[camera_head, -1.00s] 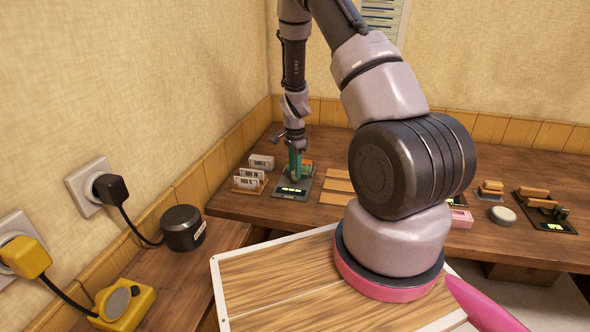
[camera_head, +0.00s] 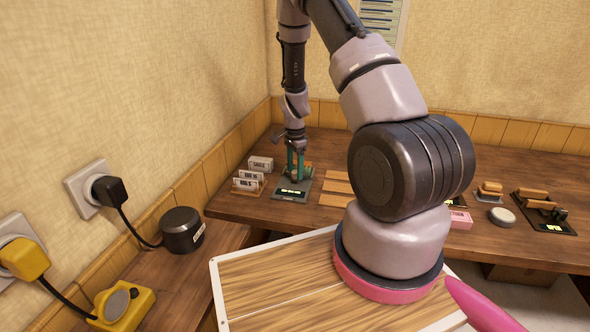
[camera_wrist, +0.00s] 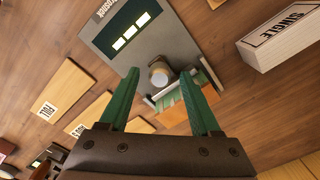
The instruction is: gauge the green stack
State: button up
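The gauge (camera_head: 291,194) is a grey plate with a dark display, on the far table near the left wall. In the wrist view, its plate (camera_wrist: 100,42) shows three lit blocks on the display and a round metal post (camera_wrist: 158,76). Beside the post lie green and orange pieces (camera_wrist: 178,108), partly hidden by a finger; I cannot tell how many are green. My gripper (camera_head: 296,177) points down over the gauge. Its two green fingers (camera_wrist: 160,74) are apart, with the post showing between the tips and nothing visibly held.
White label blocks, including one marked SINGLE (camera_wrist: 285,38), stand left of the gauge in the head view. Wooden strips (camera_head: 337,187) lie to its right. A round pale disc (camera_head: 502,216) and another dark device (camera_head: 545,214) are farther right.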

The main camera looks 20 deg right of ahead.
notch_tip(320, 180, up, 11)
dwell(0.6)
jog(key=shift+f, duration=0.1)
jog(key=s+a+r+n+t+y, duration=0.1)
jog(key=s+r+n, duration=0.15)
jog(key=r, duration=0.45)
jog(key=s+a+r+n+t, duration=0.1)
jog(key=s+a+r, duration=0.15)
jog(key=r, duration=0.55)
jog(key=s+a+r+n+t+y, duration=0.1)
jog(key=s+r, duration=0.2)
jog(key=r, duration=0.4)
jog(key=s+a+r+n+t, duration=0.1)
jog(key=s+r+n+t, duration=0.1)
jog(key=s+r, duration=0.3)
jog(key=s+a+r+n+t, duration=0.1)
jog(key=s+r+n, duration=0.4)
jog(key=s, duration=0.8)
jog(key=shift+s+a+r+t, duration=0.15)
jog(key=shift+s+r+t, duration=0.25)
jog(key=shift+r+t, duration=0.3)
